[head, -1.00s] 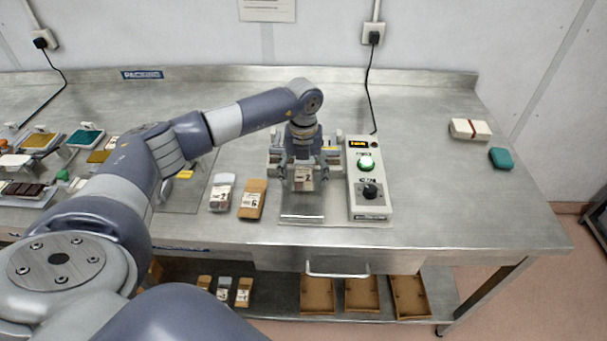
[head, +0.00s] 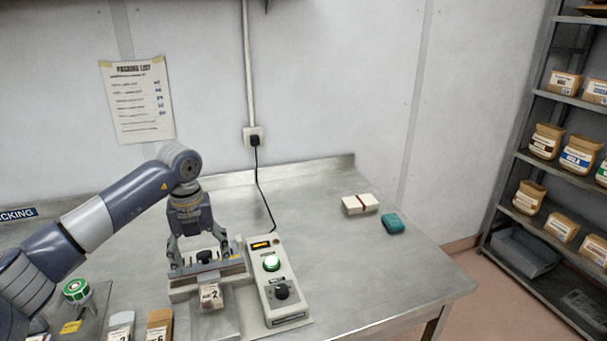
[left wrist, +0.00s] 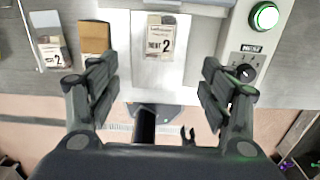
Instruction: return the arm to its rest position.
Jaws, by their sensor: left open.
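My left arm reaches in from the left in the head view. Its gripper (head: 198,260) points down over the sealing machine, with its fingers spread and nothing held between them. A black knob (head: 205,257) on the machine's bar shows between the fingers; I cannot tell whether they touch it. A small pouch labelled 2 (head: 210,297) stands on the machine's metal plate (head: 214,325), just in front of the gripper. In the left wrist view the fingers are wide apart, and the pouch (left wrist: 160,40) shows beyond the gap between them. My right gripper is not in view.
The control box (head: 275,285), with a lit green button, stands close right of the gripper. A grey-white pouch (head: 121,326) and a brown pouch (head: 159,325) stand to the left. A white box (head: 360,204) and a teal block (head: 393,224) lie at the back right. The right worktop is mostly clear.

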